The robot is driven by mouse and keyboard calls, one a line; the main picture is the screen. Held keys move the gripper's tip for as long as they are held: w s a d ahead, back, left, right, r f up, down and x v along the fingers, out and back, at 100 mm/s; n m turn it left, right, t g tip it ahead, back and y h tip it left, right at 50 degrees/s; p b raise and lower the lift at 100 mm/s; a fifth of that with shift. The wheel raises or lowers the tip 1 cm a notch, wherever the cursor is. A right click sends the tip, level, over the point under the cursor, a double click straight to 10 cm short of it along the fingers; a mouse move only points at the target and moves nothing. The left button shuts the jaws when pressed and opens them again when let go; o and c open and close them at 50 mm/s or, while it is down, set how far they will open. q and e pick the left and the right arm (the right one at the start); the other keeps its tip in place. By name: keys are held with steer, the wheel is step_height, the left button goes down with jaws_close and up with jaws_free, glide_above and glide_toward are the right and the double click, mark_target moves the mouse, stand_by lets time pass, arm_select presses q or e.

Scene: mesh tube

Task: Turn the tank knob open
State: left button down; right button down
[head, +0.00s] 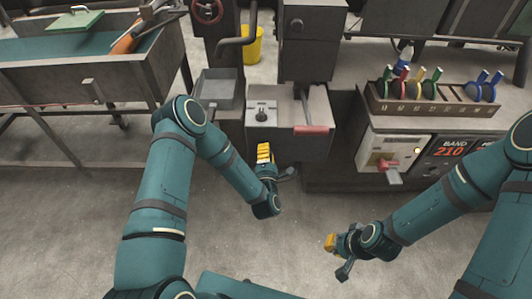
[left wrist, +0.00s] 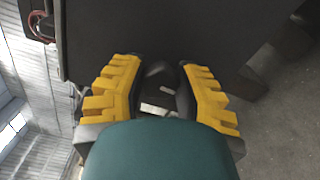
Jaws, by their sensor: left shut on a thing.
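The tank (head: 292,145) is a dark metal box at the middle of the head view, with a flat top. My left gripper (head: 265,152) is at the lower left of its front face. In the left wrist view my left gripper (left wrist: 160,88) has its yellow fingers on either side of a dark rounded piece, the tank knob (left wrist: 160,72), and is shut on it. The knob is hidden behind the gripper in the head view, and its turn angle cannot be told. My right gripper (head: 331,243) is low over the floor, away from the tank; its finger gap is not clear.
A red-handled lever (head: 311,129) sticks out at the tank's front. To the right stand a panel with a red switch (head: 390,172) and a rack (head: 432,107) of coloured tools. A metal trough (head: 85,75) is at the left. The floor (head: 290,220) in front is clear.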

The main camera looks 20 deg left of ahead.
arm_select(q)
steer(key=n, duration=0.4)
steer(key=shift+d+r+n, duration=0.1)
steer(key=shift+n, duration=0.2)
steer(key=n, duration=0.4)
steer(key=shift+r+n, duration=0.1)
steer(key=shift+n, duration=0.2)
steer(key=n, duration=0.4)
steer(key=shift+n, duration=0.3)
steer(key=shift+a+r+n, duration=0.1)
steer(key=shift+a+n, duration=0.05)
steer(key=shift+n, duration=0.9)
steer(key=shift+a+n, duration=0.1)
steer(key=shift+n, duration=0.95)
steer(key=shift+w, duration=0.1)
steer(key=c, duration=0.6)
jaws_free()
steer(key=shift+s, duration=0.2)
